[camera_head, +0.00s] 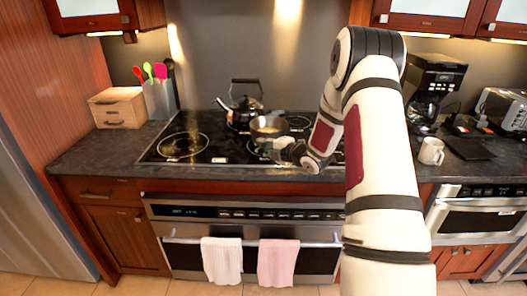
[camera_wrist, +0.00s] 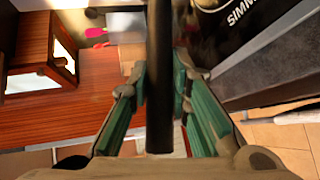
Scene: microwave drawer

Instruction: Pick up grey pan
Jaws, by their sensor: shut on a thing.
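The grey pan (camera_head: 268,128) is at the middle of the black stovetop, with its round body showing just beyond my gripper (camera_head: 280,147) in the head view. I cannot tell if it rests on the glass or is slightly raised. In the wrist view a long dark handle (camera_wrist: 160,40) runs down between the two green-padded fingers of my gripper (camera_wrist: 160,88). My gripper is shut on this handle, one finger on each side. The pan's body is not clearly visible in the wrist view, and the handle is mostly hidden in the head view.
A kettle (camera_head: 242,104) stands behind the pan on the stovetop (camera_head: 215,147). A wooden box (camera_head: 118,107) and a utensil holder (camera_head: 160,100) are at left. A white mug (camera_head: 431,151) and coffee maker (camera_head: 433,85) are at right. The stovetop's front left is clear.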

